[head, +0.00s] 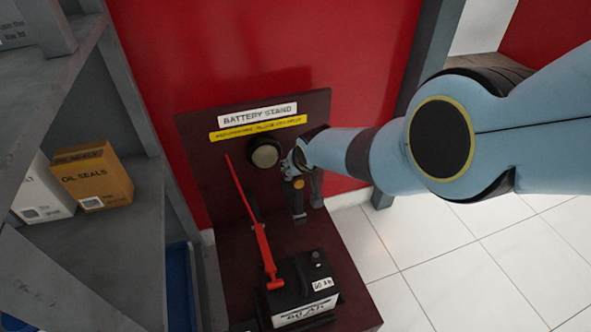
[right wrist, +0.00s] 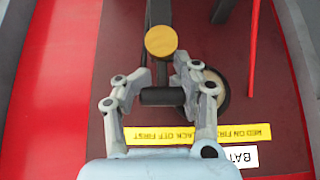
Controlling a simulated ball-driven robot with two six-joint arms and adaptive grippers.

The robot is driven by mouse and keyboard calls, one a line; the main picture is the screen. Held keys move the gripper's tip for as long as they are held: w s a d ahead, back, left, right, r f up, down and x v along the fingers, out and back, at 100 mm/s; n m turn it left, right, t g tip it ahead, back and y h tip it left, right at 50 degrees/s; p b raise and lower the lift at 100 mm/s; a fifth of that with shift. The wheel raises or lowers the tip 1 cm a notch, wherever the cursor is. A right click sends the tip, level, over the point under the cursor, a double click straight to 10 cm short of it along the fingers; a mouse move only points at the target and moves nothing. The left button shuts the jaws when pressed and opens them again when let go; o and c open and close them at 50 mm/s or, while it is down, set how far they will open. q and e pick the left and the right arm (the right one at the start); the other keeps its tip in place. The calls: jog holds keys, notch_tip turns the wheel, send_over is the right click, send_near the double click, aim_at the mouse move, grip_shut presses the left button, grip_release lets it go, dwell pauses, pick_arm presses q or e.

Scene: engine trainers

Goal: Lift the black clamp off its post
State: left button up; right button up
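My right gripper (head: 296,164) is in front of the stand's upright back panel, just right of a round knob. In the right wrist view its fingers (right wrist: 164,92) press on both ends of a short black cylinder, which looks like the grip of the black clamp (right wrist: 162,96). A gold disc (right wrist: 160,41) and a dark part lie beyond it. In the head view the dark clamp body (head: 297,207) hangs below the fingers, above the black battery (head: 303,280) and apart from it. A red clamp (head: 275,284) sits on the battery's left side. My left gripper is not in view.
The battery stand (head: 345,292) has a yellow label (head: 258,128) and the round knob (head: 265,152). A red lead (head: 248,210) slants down to the red clamp. A grey shelf (head: 105,240) with an oil seals box (head: 95,178) stands left. Tiled floor is clear at right.

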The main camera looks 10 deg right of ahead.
jog(key=o, duration=0.4)
jog(key=shift+w+r, duration=0.2)
jog(key=shift+r, duration=0.05)
jog(key=shift+c, duration=0.2)
jog(key=shift+s+f, duration=0.1)
jog(key=shift+s, duration=0.1)
jog(key=shift+s+r, duration=0.15)
jog(key=shift+r, duration=0.15)
jog(key=shift+s+r, duration=0.15)
jog(key=shift+s, duration=0.1)
jog(key=s, duration=1.1)
jog(key=shift+s+d, duration=0.35)
jog(key=shift+d, duration=0.1)
